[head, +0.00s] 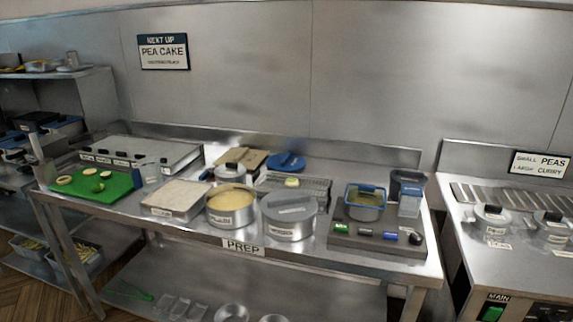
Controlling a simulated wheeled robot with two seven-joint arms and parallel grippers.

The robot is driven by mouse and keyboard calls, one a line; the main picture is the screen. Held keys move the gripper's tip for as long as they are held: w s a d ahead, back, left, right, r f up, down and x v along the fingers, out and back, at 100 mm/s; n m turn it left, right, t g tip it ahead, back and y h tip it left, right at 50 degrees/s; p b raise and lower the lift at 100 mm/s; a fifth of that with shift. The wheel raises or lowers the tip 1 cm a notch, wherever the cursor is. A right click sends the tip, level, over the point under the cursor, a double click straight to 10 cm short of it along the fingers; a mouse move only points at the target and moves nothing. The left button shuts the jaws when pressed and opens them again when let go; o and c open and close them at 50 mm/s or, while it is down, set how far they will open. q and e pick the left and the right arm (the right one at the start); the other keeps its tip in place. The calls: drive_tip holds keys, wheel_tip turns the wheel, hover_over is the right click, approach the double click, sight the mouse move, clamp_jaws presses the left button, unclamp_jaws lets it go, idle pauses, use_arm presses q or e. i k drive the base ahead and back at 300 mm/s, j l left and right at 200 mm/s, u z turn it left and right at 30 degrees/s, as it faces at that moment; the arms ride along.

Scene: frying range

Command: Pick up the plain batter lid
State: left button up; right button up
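An open round metal pot of pale batter (231,205) stands on the prep table; its label seems to read "PLAIN". No lid is on it. Behind it lies a silver lid-like disc with a dark knob (226,173), partly hidden by the pot. A blue round lid (287,161) lies further back, near the wall. I cannot tell which of these is the plain batter lid. To the right of the batter pot stands a similar pot with a grey lid on (289,205); its label is too small to read. Neither of my grippers is in view.
The prep table (330,250) is crowded. A green board (97,188) with cut items and a pale shallow tray (170,198) are left. A blue-rimmed container (366,205) and dark organiser (400,247) are right. A cooking range (510,265) stands beyond a gap.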

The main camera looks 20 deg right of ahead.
sight(288, 162)
drive_tip(key=i+j, duration=0.2)
drive_tip(key=i, duration=0.3)
drive_tip(key=i+j, duration=0.25)
drive_tip(key=i, duration=0.25)
drive_tip(key=i+j, duration=0.2)
drive_tip(key=i, duration=0.3)
drive_tip(key=i+j, duration=0.2)
drive_tip(key=i, duration=0.3)
drive_tip(key=i+j+z, duration=0.1)
drive_tip(key=i, duration=0.4)
drive_tip(key=j, duration=0.1)
